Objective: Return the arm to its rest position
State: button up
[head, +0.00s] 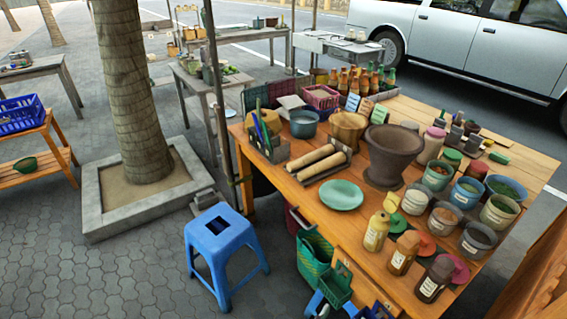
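My gripper and arm do not show in the head view, so I cannot see the gripper's state or anything it might hold. The dark clay mortar (393,152) stands upright on the wooden table (300,205), near its middle. No gripper is near the mortar in this view.
Around the mortar are a green plate (341,195), wooden pestles (311,161) on a tray, a wooden pot (347,128), and several jars and tubs at right. A blue stool (221,245) and a tree (130,90) stand at left. Paving at lower left is clear.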

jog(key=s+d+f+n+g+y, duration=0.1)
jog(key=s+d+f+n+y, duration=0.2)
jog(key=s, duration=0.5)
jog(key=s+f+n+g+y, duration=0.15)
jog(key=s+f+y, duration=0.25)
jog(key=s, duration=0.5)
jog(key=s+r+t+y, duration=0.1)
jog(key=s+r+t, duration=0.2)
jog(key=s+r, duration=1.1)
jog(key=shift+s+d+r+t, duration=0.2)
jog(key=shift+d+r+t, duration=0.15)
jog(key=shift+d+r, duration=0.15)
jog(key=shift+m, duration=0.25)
